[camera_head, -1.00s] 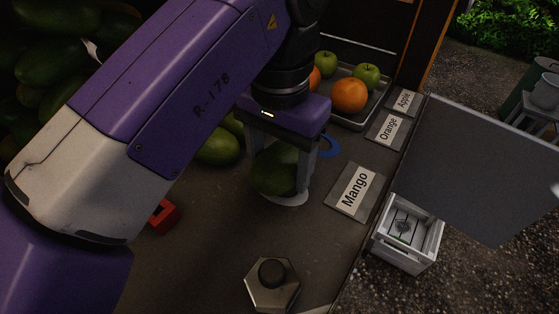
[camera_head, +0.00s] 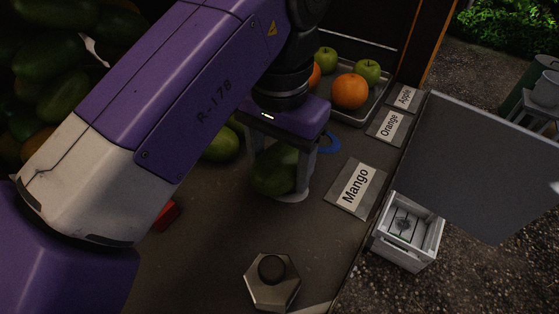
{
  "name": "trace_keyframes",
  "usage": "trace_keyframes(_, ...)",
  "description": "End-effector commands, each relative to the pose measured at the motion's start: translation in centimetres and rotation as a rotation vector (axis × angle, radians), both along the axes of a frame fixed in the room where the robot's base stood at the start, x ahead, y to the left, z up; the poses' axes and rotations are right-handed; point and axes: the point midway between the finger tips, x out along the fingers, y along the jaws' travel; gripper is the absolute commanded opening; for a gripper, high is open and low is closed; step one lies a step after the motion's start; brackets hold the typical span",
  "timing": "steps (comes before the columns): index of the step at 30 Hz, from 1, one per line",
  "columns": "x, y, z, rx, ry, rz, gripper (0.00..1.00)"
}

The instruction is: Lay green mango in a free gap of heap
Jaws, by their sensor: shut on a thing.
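My gripper (camera_head: 283,172) points down over the counter at the middle of the view. It is shut on a green mango (camera_head: 274,170), which sits between its two grey fingers. A white round thing shows just under the mango, partly hidden; I cannot tell whether the mango touches it. A heap of green mangoes (camera_head: 45,60) fills the upper left, partly in shadow and partly hidden by my arm.
A metal tray (camera_head: 377,112) with oranges and green apples stands behind my gripper. Labels for Mango (camera_head: 355,187), Orange (camera_head: 390,126) and Apple (camera_head: 404,97) lie along the right edge. A hexagonal metal weight (camera_head: 272,283) and a red object (camera_head: 167,215) stand on the counter. A blue ring (camera_head: 331,142) lies nearby.

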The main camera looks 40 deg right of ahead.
Motion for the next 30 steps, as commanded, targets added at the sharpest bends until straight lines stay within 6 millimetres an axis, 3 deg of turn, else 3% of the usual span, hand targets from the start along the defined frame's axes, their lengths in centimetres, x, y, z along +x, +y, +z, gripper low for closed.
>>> trace_keyframes(30, 0.0, 0.0, -0.63, 0.0, 0.0, 0.0, 0.4)
